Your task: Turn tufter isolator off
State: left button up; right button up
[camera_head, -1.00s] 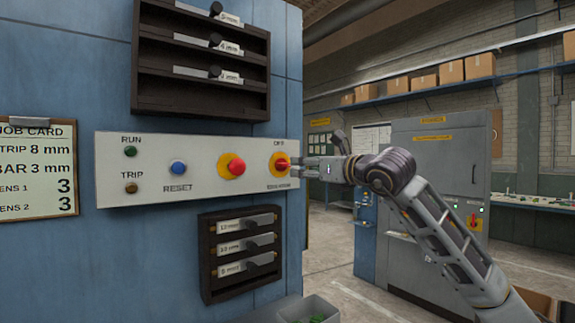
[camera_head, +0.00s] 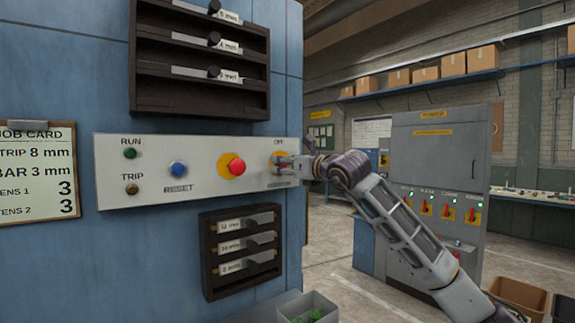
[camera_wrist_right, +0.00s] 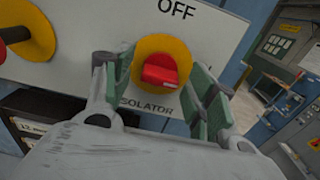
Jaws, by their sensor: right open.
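The tufter isolator is a red handle (camera_wrist_right: 158,75) on a round yellow plate (camera_wrist_right: 160,45), under the word OFF, with ISOLATOR printed below. In the head view its yellow plate (camera_head: 279,155) is at the right end of the pale control panel (camera_head: 208,145), partly covered by my gripper. The handle looks roughly crosswise in the wrist view. My right gripper (camera_wrist_right: 163,78) is open, one green-padded finger on each side of the handle. I cannot tell whether either finger touches it. The right gripper also shows at the isolator in the head view (camera_head: 286,164). My left gripper is out of view.
A red stop button (camera_head: 237,167) on yellow, a blue reset button (camera_head: 178,169) and two small buttons share the panel. Dark racks sit above (camera_head: 200,100) and below (camera_head: 211,265) it. A grey bin (camera_head: 307,302) stands low in front.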

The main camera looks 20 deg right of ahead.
jog(key=shift+c, duration=0.7)
jog(key=c, duration=0.9)
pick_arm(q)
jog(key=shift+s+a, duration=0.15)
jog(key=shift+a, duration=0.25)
